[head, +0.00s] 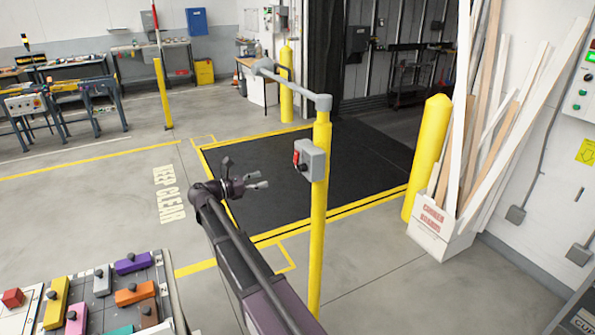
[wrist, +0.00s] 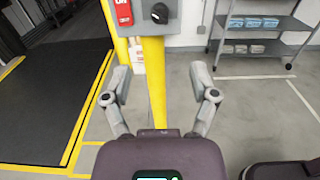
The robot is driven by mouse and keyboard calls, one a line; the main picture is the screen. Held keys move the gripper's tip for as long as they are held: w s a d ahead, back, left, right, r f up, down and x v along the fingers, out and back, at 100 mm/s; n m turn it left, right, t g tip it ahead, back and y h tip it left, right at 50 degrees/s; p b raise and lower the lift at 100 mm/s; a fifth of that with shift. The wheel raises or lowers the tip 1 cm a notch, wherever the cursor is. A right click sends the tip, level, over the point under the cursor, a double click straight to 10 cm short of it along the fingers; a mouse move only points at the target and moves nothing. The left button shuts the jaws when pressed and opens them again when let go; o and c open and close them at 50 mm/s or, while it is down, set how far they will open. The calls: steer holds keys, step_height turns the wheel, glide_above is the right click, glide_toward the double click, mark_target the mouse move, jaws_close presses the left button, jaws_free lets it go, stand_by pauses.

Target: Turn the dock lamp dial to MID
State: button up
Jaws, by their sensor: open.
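A grey control box (head: 312,160) is fixed near the top of a yellow post (head: 319,220), with a red part (head: 297,158) on its left face. In the wrist view the box (wrist: 146,26) is cut off by the top edge. It carries a black round dial (wrist: 160,13) beside a red labelled plate (wrist: 122,10). The dial's setting and any marks around it cannot be read. My gripper (head: 258,180) is open and empty, apart from the box and to its left in the head view. In the wrist view the post stands beyond the gap between the fingers (wrist: 160,74).
A lamp arm (head: 290,86) tops the post. A black dock mat (head: 290,175) with yellow edges lies behind. A white bin of boards (head: 440,232) and a yellow bollard (head: 428,160) stand right. A table of coloured blocks (head: 105,283) is front left. A grey shelf (wrist: 262,40) stands behind.

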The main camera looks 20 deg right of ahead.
mark_target(298, 168)
steer(key=shift+d, duration=0.15)
steer(key=d, duration=1.3)
steer(key=shift+w+d, duration=0.25)
steer(key=shift+d, duration=0.05)
jaws_close()
steer(key=shift+a, duration=0.1)
